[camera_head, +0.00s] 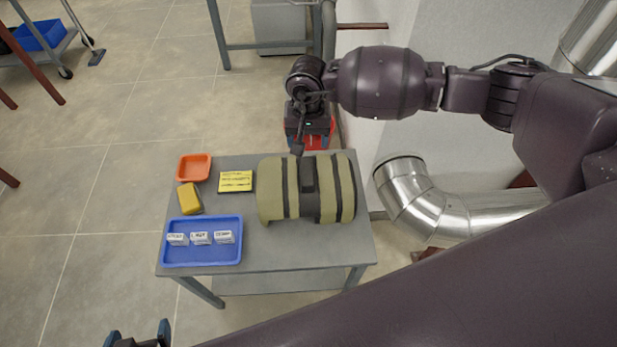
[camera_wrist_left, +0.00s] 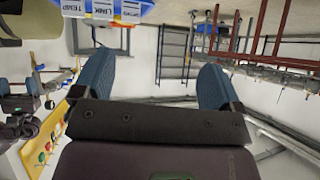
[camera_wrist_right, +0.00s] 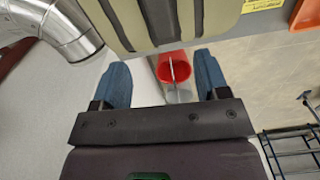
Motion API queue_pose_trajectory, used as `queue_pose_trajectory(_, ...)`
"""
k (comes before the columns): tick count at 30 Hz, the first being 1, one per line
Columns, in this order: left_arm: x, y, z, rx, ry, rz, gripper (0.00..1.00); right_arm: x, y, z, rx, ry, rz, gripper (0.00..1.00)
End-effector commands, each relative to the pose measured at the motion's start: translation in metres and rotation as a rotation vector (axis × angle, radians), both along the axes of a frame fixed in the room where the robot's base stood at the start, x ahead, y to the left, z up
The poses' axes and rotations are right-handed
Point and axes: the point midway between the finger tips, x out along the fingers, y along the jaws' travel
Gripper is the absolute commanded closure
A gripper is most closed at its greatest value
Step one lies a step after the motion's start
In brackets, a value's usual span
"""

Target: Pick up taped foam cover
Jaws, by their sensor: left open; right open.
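The taped foam cover (camera_head: 270,190), an olive rounded block with dark tape bands, lies on the right part of the grey table. It shows at the top of the right wrist view (camera_wrist_right: 125,18) and, partly cut off, at the top left of the left wrist view (camera_wrist_left: 28,20). My right gripper (camera_head: 310,128) is open and empty beyond the table's far edge, apart from the cover. My left gripper (camera_head: 138,337) is open and empty in front of the table at the bottom left, its fingertips partly in view. Both finger pairs show spread in the wrist views.
On the grey table (camera_head: 270,258) are a blue tray (camera_head: 202,256) with labelled white blocks, a yellow block (camera_head: 189,198), a yellow note (camera_head: 236,181) and an orange tray (camera_head: 193,167). A red bucket (camera_wrist_right: 175,62) stands behind the table. Silver pipe (camera_head: 425,205) runs at the right.

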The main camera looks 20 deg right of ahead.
Motion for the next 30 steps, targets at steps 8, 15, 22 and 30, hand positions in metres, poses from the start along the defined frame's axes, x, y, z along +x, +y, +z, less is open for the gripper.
queue_pose_trajectory(8, -0.001, 0.002, -0.003, 0.006, 0.005, -0.002, 0.09, -0.002, -0.001, -0.011, -0.006, 0.011, 0.070, 0.32)
queue_pose_trajectory(15, -0.003, 0.002, -0.008, 0.008, 0.014, -0.005, 0.09, -0.002, 0.000, -0.046, -0.004, 0.013, 0.066, 0.32)
queue_pose_trajectory(22, 0.000, 0.002, -0.005, 0.007, 0.004, -0.009, 0.09, -0.002, 0.000, -0.060, -0.003, 0.010, 0.067, 0.32)
queue_pose_trajectory(30, -0.002, 0.001, -0.013, 0.007, 0.018, -0.009, 0.09, -0.001, 0.003, -0.093, -0.003, 0.014, 0.066, 0.32)
